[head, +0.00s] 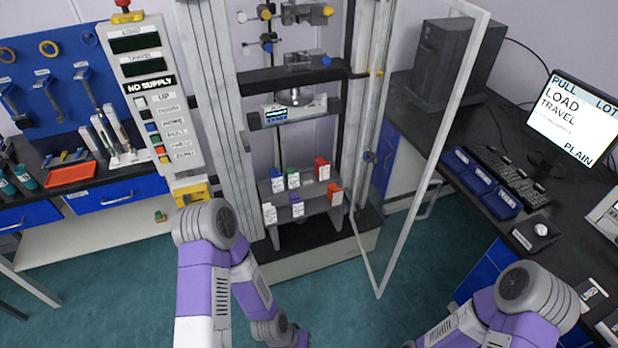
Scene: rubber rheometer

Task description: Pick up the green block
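The green block (292,178) stands upright in the rack (318,205) inside the tall machine frame. It has a green top and a pale labelled front. It is in the back row, between a blue-topped block (277,183) and a red-topped block (322,169). The front row holds a whitish block (269,213), a purple-topped block (297,205) and an orange-red-topped block (335,194). Both of my arms show at the bottom, well short of the rack. Neither gripper is in the picture, so their fingers cannot be seen.
The machine's framed clear door (431,165) stands open to the right of the rack. A crosshead with a gauge (292,112) hangs above it. A control panel (150,90) is at the left. Dark benches with blue trays (480,183) and a monitor (573,117) flank the machine.

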